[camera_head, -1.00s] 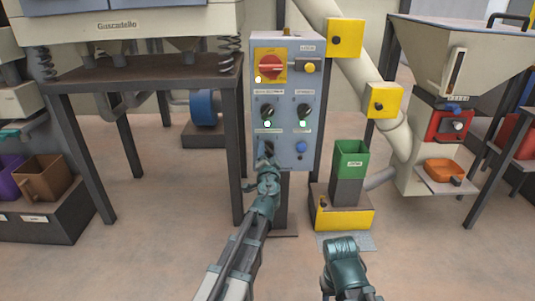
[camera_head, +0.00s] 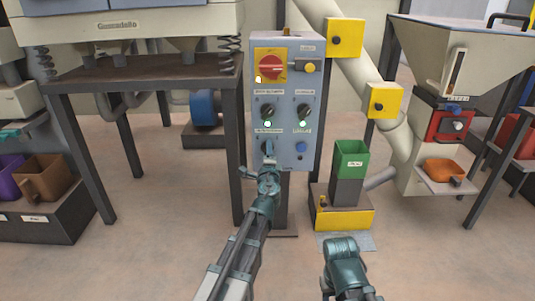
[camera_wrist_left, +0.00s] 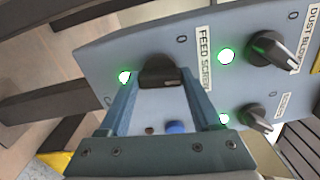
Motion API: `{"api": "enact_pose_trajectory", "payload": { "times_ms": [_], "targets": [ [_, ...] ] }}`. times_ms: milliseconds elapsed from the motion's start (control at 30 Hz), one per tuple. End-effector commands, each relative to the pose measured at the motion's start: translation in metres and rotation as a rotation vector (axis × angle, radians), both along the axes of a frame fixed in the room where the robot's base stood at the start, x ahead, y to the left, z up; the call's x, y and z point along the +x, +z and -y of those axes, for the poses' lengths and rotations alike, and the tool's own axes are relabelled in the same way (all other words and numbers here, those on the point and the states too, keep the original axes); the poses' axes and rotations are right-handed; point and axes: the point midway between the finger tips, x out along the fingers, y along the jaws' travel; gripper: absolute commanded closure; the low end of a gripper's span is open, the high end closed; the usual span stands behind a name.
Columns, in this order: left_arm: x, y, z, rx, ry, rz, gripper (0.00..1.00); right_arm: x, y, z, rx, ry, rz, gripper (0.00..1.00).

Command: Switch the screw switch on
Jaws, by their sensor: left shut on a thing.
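The screw switch is a black rotary knob (camera_wrist_left: 160,70) beside the FEED SCREW label in the left wrist view. It is on the lower left of the grey control panel (camera_head: 285,185) in the head view. My left gripper (camera_head: 268,158) is at the panel; in the wrist view its two fingers (camera_wrist_left: 152,90) are shut on the knob, one on each side. A green lamp (camera_wrist_left: 124,77) beside this knob is lit. My right arm's teal end (camera_head: 345,262) is low in the head view; its jaws cannot be made out.
The panel also carries a red main switch (camera_head: 270,67), two upper black knobs (camera_head: 268,110) (camera_head: 304,110) with lit green lamps, and a blue button (camera_head: 301,147). A green bin (camera_head: 350,160) stands right of the panel. A dark table leg (camera_head: 236,170) is close on the left.

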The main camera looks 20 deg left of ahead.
Motion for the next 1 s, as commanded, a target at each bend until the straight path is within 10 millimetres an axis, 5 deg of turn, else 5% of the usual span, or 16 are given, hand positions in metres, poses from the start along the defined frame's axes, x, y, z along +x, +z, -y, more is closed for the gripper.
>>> {"api": "enact_pose_trajectory", "payload": {
  "times_ms": [500, 1000],
  "targets": [
    [-0.0006, -0.0004, 0.0013, 0.397, -0.003, -0.114, 0.91, 0.0, -0.0003, 0.0, 0.0, 0.0, 0.0, 0.5],
    [-0.0008, -0.0004, 0.0014, 0.542, -0.003, -0.156, 0.91, 0.0, -0.0003, 0.0, 0.0, 0.0, 0.0, 0.5]
  ]
}}
